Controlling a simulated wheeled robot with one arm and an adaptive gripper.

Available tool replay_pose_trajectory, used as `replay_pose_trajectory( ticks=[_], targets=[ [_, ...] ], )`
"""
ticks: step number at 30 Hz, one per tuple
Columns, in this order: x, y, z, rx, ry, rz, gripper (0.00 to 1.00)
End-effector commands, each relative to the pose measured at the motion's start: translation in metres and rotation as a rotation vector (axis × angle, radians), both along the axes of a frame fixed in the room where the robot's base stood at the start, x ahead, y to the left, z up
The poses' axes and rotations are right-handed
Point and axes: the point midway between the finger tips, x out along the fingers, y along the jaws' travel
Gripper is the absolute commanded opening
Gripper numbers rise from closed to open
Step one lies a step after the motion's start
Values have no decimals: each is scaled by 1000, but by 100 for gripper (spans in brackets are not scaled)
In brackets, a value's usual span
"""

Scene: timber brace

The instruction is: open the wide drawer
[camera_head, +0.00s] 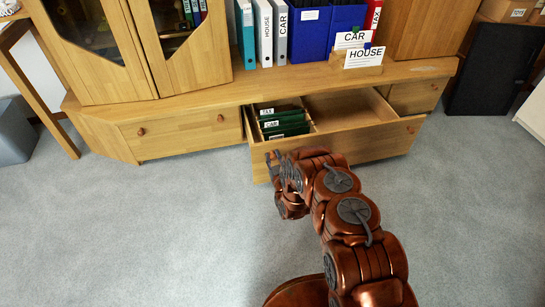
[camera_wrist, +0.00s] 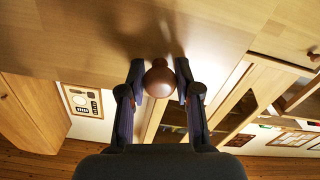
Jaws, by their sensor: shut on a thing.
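The wide wooden drawer (camera_head: 375,142) in the middle of the low cabinet stands pulled out, with its inside showing. Green hanging files labelled TAX and CAR (camera_head: 283,122) sit in its left part, and the right part looks empty. My gripper (camera_head: 273,159) is at the left end of the drawer front. In the wrist view my gripper (camera_wrist: 160,72) has its two fingers on either side of a round brown knob (camera_wrist: 158,82), shut on it. The head view hides this knob behind my gripper. The drawer's other knob (camera_head: 411,129) shows at the right end.
A closed drawer (camera_head: 180,136) is to the left and another closed drawer (camera_head: 416,96) to the right. Binders (camera_head: 265,33) and CAR and HOUSE cards (camera_head: 363,57) stand on the cabinet top. Grey carpet (camera_head: 160,230) in front is clear.

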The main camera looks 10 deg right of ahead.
Motion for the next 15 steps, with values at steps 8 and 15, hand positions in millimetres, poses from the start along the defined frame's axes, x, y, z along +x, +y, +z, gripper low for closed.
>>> replay_pose_trajectory(
  ticks=[8, 15],
  targets=[
    [0, 2, -1, 1, 1, 7, 0],
    [0, 1, 0, 1, 0, 4, 58]
  ],
)
